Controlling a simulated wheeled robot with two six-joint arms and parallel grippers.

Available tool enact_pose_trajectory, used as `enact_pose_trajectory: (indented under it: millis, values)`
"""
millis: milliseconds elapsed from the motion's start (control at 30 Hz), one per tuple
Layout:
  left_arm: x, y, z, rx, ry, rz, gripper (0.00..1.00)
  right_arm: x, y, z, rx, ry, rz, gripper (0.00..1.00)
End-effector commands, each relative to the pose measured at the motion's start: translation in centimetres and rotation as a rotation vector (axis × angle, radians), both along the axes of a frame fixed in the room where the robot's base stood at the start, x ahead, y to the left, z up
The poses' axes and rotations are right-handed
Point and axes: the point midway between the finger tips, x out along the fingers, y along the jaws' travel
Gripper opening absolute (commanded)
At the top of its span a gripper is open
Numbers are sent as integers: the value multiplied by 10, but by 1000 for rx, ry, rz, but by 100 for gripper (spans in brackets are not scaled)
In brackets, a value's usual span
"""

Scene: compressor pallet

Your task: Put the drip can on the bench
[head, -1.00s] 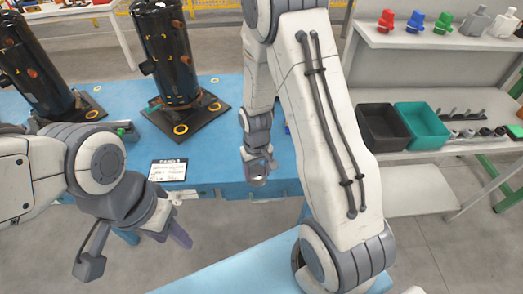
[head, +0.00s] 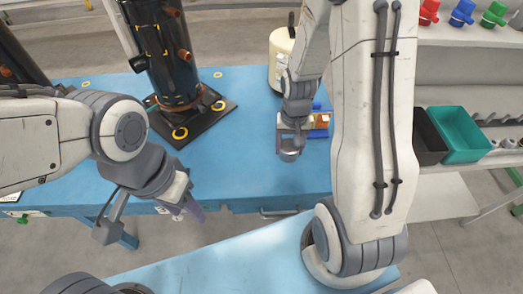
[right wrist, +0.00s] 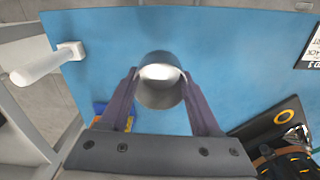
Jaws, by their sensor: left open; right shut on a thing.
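The drip can (right wrist: 160,88) is a small round grey metal can with a bright inside, between the two fingers in the right wrist view. My right gripper (head: 291,148) is shut on it. In the head view the gripper hides most of the can. The blue bench (head: 240,150) lies beneath, and the can is over its top near the front edge. I cannot tell whether the can touches the bench. My left gripper (head: 188,208) is open and empty, at the bench's front edge on the left.
A black compressor (head: 157,50) stands on a dark plate on the bench, left of my right gripper. A cream canister (head: 280,62) stands behind that gripper. A blue and orange item (head: 320,121) lies close to its right. A teal bin (head: 463,133) sits on the right-hand shelf.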

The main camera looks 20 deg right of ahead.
Motion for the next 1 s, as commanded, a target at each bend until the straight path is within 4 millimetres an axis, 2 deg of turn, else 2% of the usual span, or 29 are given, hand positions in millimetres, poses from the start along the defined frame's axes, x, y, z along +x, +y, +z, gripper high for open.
enact_pose_trajectory:
  millis: [33, 100, 200, 300, 433, 800, 1000]
  values:
    - [0, 0, -19, 1, 1, 0, 50, -11, -16, -4, -2, -7, -103, 1]
    - [0, 0, -28, 1, 1, 0, 50, -26, -31, 1, -1, -6, -229, 1]
    - [0, 0, -36, 0, 0, 0, 50, -43, -44, 6, -1, -3, -360, 1]
    - [0, 0, -38, 0, 0, 0, 50, -49, -47, 7, 0, 0, -423, 1]
    - [0, 0, -39, 0, 0, 0, 50, -36, -34, -5, 0, 6, -431, 1]
    - [0, 0, -41, 0, 0, 0, 50, 26, 18, -50, 0, 3, -427, 1]
    - [0, 0, -42, 0, 0, 0, 50, 37, 27, -61, -1, 4, -430, 1]
